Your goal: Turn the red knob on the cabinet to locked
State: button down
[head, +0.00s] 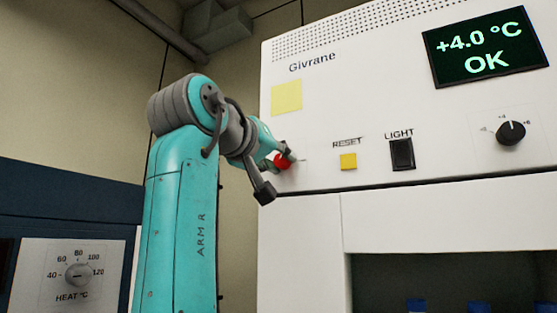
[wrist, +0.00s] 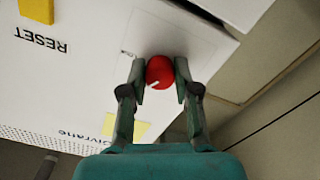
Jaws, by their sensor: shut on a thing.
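The red knob (head: 282,161) is on the white cabinet's front panel, left of the yellow reset button. My gripper (head: 278,160) is at the knob in the head view, and the arm partly hides it. In the wrist view the round red knob (wrist: 160,72) sits between the two fingertips of my gripper (wrist: 160,77), which are shut on its sides. A short white pointer mark shows on the knob's lower left in the wrist view. Small markings on the panel beside the knob are too faint to read.
The white cabinet (head: 380,160) also carries a yellow RESET button (head: 348,161), a black LIGHT switch (head: 402,154), a black dial (head: 510,133) and a display (head: 485,48) reading +4.0 °C OK. A yellow note (head: 286,97) is above the knob. A HEAT dial (head: 77,273) is at lower left.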

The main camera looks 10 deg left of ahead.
jog(key=m, duration=1.2)
jog(key=shift+a, duration=0.1)
dwell(0.4)
jog(key=c, duration=0.8)
grip_release()
jog(key=shift+c, duration=0.2)
jog(key=v, duration=1.2)
